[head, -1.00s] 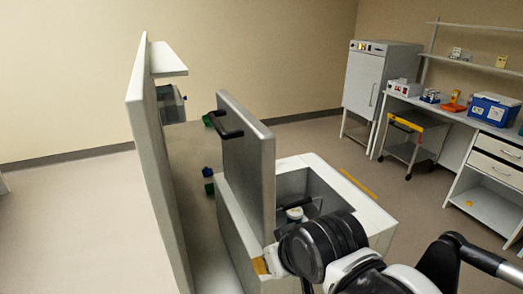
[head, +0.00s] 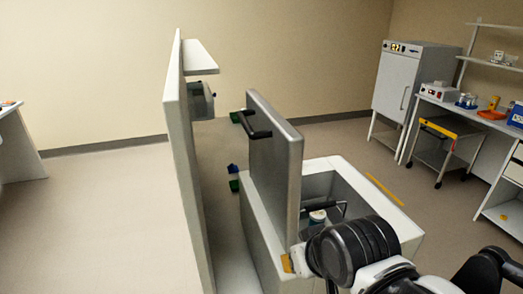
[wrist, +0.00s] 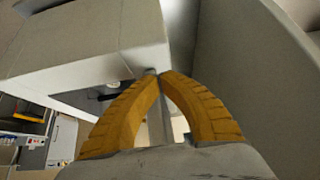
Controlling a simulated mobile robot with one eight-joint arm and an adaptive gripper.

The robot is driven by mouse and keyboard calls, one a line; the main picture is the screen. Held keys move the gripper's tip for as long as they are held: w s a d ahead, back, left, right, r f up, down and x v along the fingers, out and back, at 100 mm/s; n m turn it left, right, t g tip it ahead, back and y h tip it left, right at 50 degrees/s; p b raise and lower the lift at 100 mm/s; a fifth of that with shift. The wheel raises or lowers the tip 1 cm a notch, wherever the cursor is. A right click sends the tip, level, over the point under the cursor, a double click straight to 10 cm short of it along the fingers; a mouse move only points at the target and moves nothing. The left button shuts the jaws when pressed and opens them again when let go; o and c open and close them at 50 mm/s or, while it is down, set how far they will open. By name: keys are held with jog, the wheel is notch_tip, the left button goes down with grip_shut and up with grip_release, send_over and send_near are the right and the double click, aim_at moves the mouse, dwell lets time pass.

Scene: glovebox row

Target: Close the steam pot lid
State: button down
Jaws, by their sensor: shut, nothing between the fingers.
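The steam pot lid (head: 276,165) is a thick grey panel with a black bar handle (head: 253,125). It stands upright, open, at the left side of the steam pot (head: 380,195), a pale box with an open cavity. My gripper (head: 286,263) is low by the lid's near lower corner; only a bit of its yellow fingers shows there, the rest hidden behind my arm. In the wrist view, the two curved yellow fingers of my gripper (wrist: 158,74) meet at their tips and hold nothing. Whether they touch the pot or lid I cannot tell.
A tall pale panel (head: 190,170) stands left of the lid, with a narrow gap between. A container (head: 317,216) sits inside the cavity. A cabinet (head: 410,90), a cart (head: 440,150) and a bench stand at the back right. The floor at left is clear.

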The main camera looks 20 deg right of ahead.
jog(key=w+a+r+n+g+p, duration=0.1)
jog(key=w+r+n+p, duration=0.1)
jog(key=r+p, duration=1.4)
jog(key=w+a+r+n+g+p, duration=0.1)
jog(key=r+n+p, duration=0.1)
jog(key=r+p, duration=1.35)
jog(key=w+a+r+n+g+h+b, duration=0.25)
jog(key=w+a+n+g, duration=0.35)
jog(key=w+n, duration=0.7)
jog(key=s+d+f+n+p, duration=0.1)
jog(key=d+f+p, duration=0.2)
jog(key=f, duration=0.6)
jog(key=shift+d+f+t+h, duration=0.25)
jog(key=shift+d+t+h, duration=0.15)
jog(key=shift+d, duration=0.85)
jog(key=shift+s, duration=0.1)
jog(key=shift+d, duration=0.15)
